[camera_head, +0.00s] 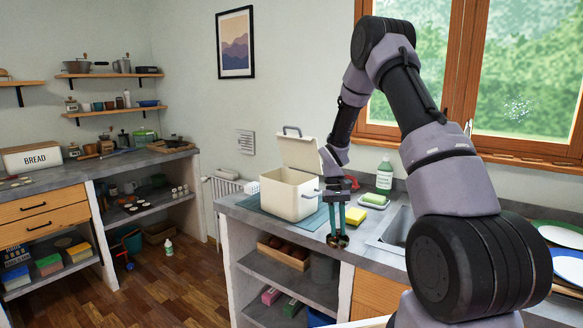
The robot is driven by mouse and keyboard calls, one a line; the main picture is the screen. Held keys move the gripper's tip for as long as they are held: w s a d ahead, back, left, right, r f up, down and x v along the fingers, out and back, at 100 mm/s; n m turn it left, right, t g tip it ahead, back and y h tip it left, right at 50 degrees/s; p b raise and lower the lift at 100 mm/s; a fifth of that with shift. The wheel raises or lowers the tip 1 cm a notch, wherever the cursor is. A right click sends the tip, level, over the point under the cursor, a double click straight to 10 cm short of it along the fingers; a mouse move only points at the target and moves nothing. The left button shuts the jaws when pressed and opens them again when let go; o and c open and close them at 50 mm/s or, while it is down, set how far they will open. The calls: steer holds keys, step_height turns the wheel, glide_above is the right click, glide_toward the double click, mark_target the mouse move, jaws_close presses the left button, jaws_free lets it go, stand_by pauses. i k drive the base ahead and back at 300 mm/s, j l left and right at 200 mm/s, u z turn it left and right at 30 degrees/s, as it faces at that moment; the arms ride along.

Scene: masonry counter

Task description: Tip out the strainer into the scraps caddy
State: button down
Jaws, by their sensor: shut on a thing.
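The scraps caddy (286,197) is a cream box on the counter, left of my arm. Its lid (299,153) stands open, tilted up at the back. My gripper (338,230) points down just right of the caddy, near the counter's front edge. Its teal fingers are shut on the strainer (338,241), a small, dark, metallic round piece at the fingertips. The strainer is outside the caddy. Its contents are too small to make out, and I cannot tell whether it touches the counter. The caddy's inside is mostly hidden by its front wall.
A blue-green mat (309,220) lies under the caddy. Right of my gripper are a yellow-green sponge (355,216), another sponge on a holder (374,199), a soap bottle (384,178) and the sink (397,229). Plates (560,236) lie at the far right, beyond my arm.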

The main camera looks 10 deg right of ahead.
mark_target(289, 194)
steer(key=k+l, duration=0.35)
steer(key=i+l+u, duration=0.1)
steer(key=l+u, duration=0.3)
steer(key=l, duration=0.15)
steer(key=u, duration=0.95)
